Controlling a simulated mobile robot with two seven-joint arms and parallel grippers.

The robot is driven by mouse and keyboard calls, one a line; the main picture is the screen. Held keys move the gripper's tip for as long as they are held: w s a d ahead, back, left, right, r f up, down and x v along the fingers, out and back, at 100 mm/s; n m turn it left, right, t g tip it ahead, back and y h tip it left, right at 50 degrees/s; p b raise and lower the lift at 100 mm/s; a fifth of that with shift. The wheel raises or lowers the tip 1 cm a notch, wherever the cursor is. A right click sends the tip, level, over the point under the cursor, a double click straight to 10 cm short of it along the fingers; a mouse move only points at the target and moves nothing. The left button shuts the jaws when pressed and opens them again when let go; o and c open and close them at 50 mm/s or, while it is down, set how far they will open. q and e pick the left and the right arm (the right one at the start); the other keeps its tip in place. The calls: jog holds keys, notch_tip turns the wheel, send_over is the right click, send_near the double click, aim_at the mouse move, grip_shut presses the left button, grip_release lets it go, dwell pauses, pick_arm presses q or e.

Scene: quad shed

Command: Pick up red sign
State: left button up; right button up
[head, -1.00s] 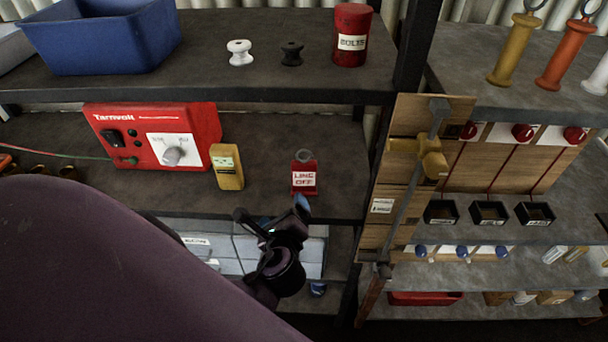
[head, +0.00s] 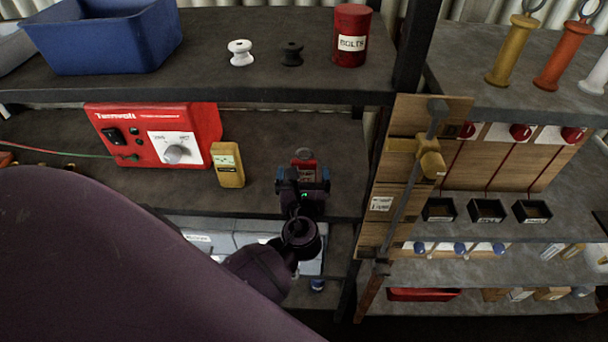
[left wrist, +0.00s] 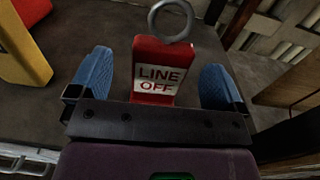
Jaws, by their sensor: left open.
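The red sign (left wrist: 158,62) stands on the dark shelf, with a white "LINE OFF" label and a metal ring on top. In the head view the red sign (head: 304,164) is partly hidden behind my left gripper (head: 303,178). In the left wrist view the blue fingers of my left gripper (left wrist: 156,84) are open, one on each side of the sign, with gaps between them and it. My right gripper is not in view.
A yellow meter (head: 228,165) and a red Tarnvolt box (head: 155,135) stand left of the sign on the same shelf. A wooden board with a yellow-handled lever (head: 418,155) stands to the right.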

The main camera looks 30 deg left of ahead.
aim_at(304, 169)
pick_arm(q)
jog(key=x, duration=0.5)
jog(key=shift+w+d+p, duration=0.1)
jog(key=shift+p, duration=0.2)
jog(key=c, duration=1)
jog(key=shift+r, duration=0.1)
